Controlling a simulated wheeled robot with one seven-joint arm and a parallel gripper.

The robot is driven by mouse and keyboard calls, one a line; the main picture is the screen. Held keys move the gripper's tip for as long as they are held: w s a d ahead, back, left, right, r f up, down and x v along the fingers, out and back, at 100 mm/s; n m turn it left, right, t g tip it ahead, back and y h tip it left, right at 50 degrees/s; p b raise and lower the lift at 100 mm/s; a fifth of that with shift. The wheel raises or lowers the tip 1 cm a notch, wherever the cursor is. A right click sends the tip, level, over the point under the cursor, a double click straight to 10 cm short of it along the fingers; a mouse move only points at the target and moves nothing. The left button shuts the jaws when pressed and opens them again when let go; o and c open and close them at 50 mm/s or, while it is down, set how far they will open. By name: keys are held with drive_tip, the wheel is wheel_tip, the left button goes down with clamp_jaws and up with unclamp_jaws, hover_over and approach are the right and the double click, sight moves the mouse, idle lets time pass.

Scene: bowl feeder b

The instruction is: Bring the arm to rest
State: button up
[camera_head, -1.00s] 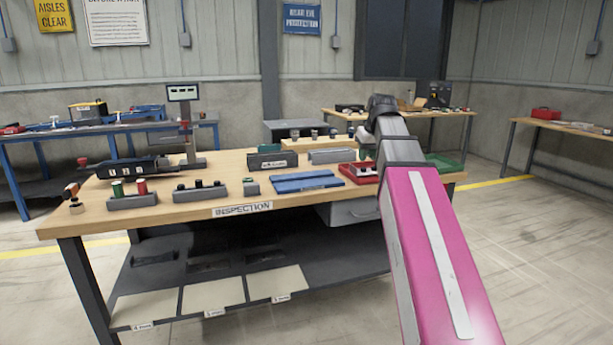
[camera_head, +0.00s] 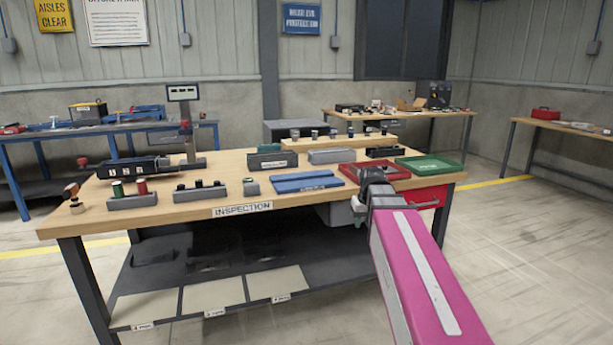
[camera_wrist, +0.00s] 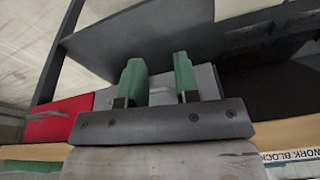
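My arm (camera_head: 415,270), with a pink forearm, reaches in from the lower right in the head view. Its dark wrist end (camera_head: 376,186) is bent down at the front edge of the inspection table (camera_head: 290,204), near the red tray. My gripper (camera_wrist: 159,80) shows in the wrist view with two green fingers spread apart. Nothing shows held between them. A grey surface under the table lies behind the fingers.
A red tray (camera_head: 349,176) and a green tray (camera_head: 432,175) lie on the table's right part. A blue tray (camera_head: 305,188) lies left of them. A red drawer front (camera_head: 428,198) is under the tabletop, beside my wrist. Floor to the right is clear.

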drive_tip(key=s+f+g, duration=0.1)
drive_tip(key=s+f, duration=0.5)
drive_tip(key=f, duration=0.5)
drive_tip(key=s+f+m+g, duration=0.1)
drive_tip(key=s+f, duration=0.6)
drive_tip(key=f, duration=0.5)
drive_tip(key=shift+s+a+m+h, duration=0.15)
drive_tip(key=shift+a+m+h, duration=0.15)
